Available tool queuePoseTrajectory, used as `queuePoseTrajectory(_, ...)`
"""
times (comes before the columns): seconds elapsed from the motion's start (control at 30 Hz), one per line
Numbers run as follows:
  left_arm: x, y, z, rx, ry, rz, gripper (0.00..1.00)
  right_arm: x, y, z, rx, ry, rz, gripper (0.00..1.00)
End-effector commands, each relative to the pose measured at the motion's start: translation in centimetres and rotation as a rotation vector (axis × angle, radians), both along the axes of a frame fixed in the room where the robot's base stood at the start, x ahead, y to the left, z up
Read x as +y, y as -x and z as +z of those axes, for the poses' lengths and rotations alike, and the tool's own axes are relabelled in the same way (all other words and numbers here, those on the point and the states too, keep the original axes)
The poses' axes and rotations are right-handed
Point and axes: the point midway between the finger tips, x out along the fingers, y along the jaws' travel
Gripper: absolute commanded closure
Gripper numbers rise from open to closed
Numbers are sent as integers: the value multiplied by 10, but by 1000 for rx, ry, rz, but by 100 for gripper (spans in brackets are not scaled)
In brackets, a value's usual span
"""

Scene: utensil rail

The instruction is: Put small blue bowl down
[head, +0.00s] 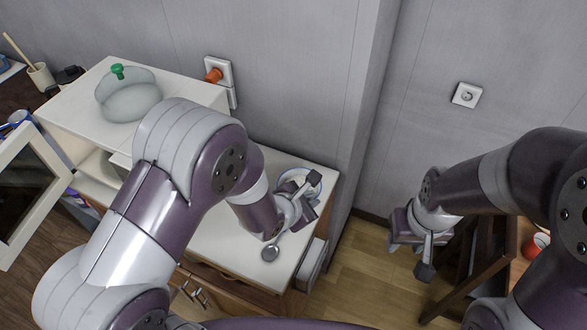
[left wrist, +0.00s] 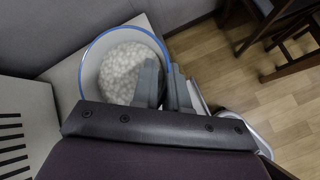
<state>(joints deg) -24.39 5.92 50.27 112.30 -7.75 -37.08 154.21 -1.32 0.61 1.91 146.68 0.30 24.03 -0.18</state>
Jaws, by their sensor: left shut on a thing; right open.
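The small blue bowl (head: 290,176) shows as a pale round bowl with a blue rim at the far right end of the white counter. In the left wrist view the bowl (left wrist: 110,70) has a mottled white inside. My left gripper (head: 312,196) is shut on the bowl's near right wall, one finger inside the rim and one outside in the left wrist view (left wrist: 165,88). The bowl looks about level; whether its base touches the counter cannot be told. My right gripper (head: 425,258) is open and empty, over the floor at the right.
A glass dome with a green knob (head: 118,72) stands on the cabinet at left. A wall corner rises behind the bowl; dark wooden furniture (head: 482,268) stands right.

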Motion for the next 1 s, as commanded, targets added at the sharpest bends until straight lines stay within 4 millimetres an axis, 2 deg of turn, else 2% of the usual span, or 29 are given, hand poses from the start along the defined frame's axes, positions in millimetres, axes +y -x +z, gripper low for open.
queuePoseTrajectory(0.17, -5, -4, 9, -3, 2, 3, 100, 0, 0, 0, 0, 0, 0, 57)
queuePoseTrajectory(0.27, 6, -13, 7, 1, 1, 53, 100, 0, 0, 0, 0, 0, 0, 57)
queuePoseTrajectory(0.37, 31, -22, -2, 2, 0, 126, 100, 0, 0, 0, 0, 0, 0, 57)
queuePoseTrajectory(0.47, 63, -29, -14, 3, -1, 217, 100, 0, 0, 0, 0, 0, 0, 57)
queuePoseTrajectory(0.6, 121, -31, -38, 4, -1, 373, 100, 0, 0, 0, 0, 0, 0, 57)
queuePoseTrajectory(0.7, 157, -26, -53, 3, 0, 465, 100, 0, 0, 0, 0, 0, 0, 57)
queuePoseTrajectory(0.83, 180, -21, -62, -1, 1, 526, 100, 0, 0, 0, 0, 0, 0, 57)
queuePoseTrajectory(1.0, 185, -21, -62, -4, 1, 537, 100, 0, 0, 0, 0, 0, 0, 57)
